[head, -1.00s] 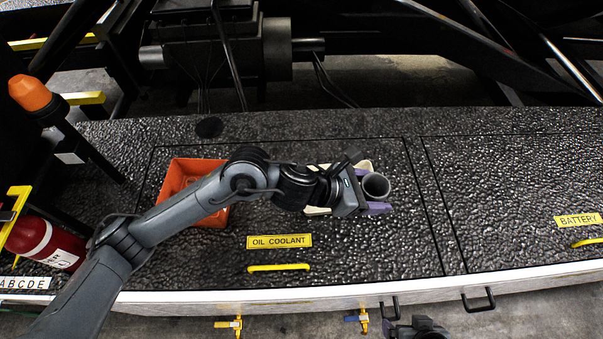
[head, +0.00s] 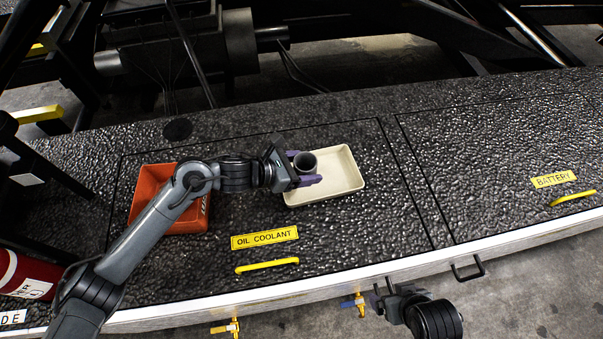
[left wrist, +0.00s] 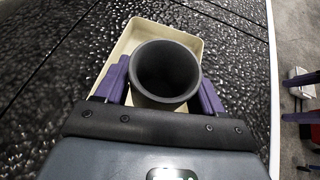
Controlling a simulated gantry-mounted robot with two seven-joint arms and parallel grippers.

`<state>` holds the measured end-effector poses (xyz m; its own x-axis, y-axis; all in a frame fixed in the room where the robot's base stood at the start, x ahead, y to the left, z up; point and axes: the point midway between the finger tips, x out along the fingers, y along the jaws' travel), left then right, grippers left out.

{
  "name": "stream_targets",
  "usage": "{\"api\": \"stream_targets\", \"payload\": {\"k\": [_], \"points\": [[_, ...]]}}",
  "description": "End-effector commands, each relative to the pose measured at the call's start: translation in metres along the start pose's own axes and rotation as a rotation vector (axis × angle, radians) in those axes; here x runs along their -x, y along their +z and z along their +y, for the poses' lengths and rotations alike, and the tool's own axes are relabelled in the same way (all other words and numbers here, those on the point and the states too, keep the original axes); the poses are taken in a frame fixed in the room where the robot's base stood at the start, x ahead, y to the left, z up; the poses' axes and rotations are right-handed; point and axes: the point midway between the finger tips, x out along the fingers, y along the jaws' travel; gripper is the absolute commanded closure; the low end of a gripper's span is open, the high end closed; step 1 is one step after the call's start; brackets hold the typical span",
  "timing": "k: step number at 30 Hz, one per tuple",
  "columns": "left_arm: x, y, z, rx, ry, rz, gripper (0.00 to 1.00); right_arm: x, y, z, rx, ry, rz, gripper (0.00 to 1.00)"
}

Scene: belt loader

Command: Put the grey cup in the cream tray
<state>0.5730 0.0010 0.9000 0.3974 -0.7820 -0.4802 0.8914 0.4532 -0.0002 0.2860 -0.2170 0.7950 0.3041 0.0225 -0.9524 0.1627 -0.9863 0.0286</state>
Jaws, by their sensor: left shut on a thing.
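The grey cup (head: 306,162) is upright between the purple fingers of my left gripper (head: 305,172), which is shut on it. In the head view the cup overlaps the left part of the cream tray (head: 345,180). In the left wrist view the open mouth of the cup (left wrist: 166,72) faces the camera, and the cream tray (left wrist: 130,38) shows behind and around it. I cannot tell exactly how high the cup is above the tray floor. My right gripper (head: 384,290) is at the bottom of the head view, away from both; its fingers are too unclear to judge.
An orange tray (head: 150,185) lies left of the cream tray, partly behind my left arm. A yellow handle (head: 267,265) and the OIL COOLANT label (head: 264,238) are in front.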

Motion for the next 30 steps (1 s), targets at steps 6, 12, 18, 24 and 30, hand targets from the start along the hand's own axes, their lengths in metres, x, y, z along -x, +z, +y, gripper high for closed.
{"api": "stream_targets", "payload": {"k": [6,12,18,24,30], "points": [[-0.001,-0.007,0.014,-0.001,0.0,-0.003,0.71,-0.002,0.001,0.001,0.005,0.004,0.0,0.05],[-0.01,-0.025,0.014,0.002,-0.001,-0.001,0.71,-0.006,0.002,0.002,0.009,0.008,0.0,0.05],[-0.019,-0.041,0.014,0.0,0.0,-0.003,0.71,-0.008,0.003,0.002,0.009,0.008,0.0,0.05],[-0.02,-0.042,0.014,-0.002,0.001,-0.003,0.71,-0.008,0.002,0.002,0.007,0.007,0.001,0.05],[-0.021,-0.045,0.014,-0.002,0.001,-0.003,0.71,-0.011,0.003,0.001,0.002,0.003,0.002,0.05]]}}
